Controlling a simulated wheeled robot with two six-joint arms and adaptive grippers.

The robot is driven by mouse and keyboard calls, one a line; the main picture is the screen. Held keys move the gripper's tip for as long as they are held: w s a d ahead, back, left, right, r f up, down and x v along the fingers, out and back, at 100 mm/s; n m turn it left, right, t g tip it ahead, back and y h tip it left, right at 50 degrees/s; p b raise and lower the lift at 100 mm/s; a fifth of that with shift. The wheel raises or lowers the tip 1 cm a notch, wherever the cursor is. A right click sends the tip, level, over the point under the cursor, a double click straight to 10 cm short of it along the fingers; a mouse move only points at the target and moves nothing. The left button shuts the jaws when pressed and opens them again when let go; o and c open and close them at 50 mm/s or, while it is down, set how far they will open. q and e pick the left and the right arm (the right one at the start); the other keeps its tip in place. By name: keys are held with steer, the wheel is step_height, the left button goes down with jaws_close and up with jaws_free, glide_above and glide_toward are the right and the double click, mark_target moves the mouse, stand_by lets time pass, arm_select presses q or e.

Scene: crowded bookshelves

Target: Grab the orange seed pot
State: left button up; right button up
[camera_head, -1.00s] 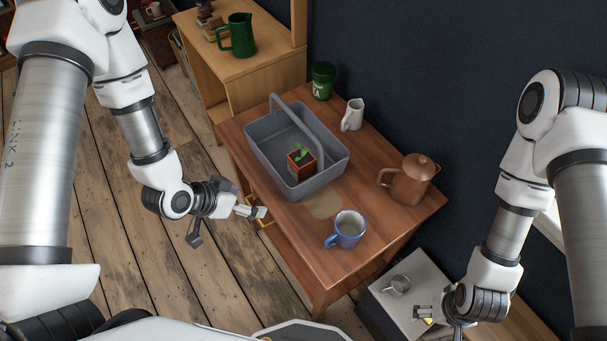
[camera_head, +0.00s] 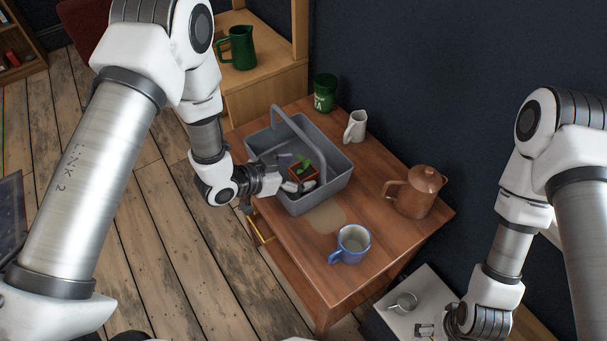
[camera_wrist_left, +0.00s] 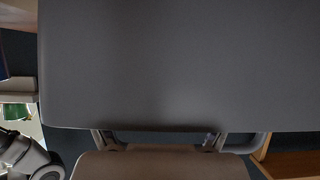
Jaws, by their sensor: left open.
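The orange-brown seed pot (camera_head: 301,172), with a green seedling, stands inside the grey caddy (camera_head: 327,193) on the wooden table. My left gripper (camera_head: 300,186) is open, with its fingertips over the caddy's near-left side, close beside the pot. I cannot tell whether they touch it. In the left wrist view a large plain grey surface (camera_wrist_left: 180,65) fills most of the picture, and the pot is not visible there. My right gripper (camera_head: 426,331) is low at the bottom right, away from the caddy; its finger state is unclear.
The caddy's raised handle (camera_head: 300,140) arches over its middle. A blue mug (camera_head: 352,245), a brown coffee pot (camera_head: 415,192), a white jug (camera_head: 355,127) and a green can (camera_head: 325,93) stand around it. A metal cup (camera_head: 404,302) sits on a lower surface.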

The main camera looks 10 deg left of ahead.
arm_select(q)
steer(key=shift+w+d+f, duration=0.1)
steer(key=shift+w+d, duration=0.05)
steer(key=shift+c, duration=1.4)
steer(key=c, duration=1.2)
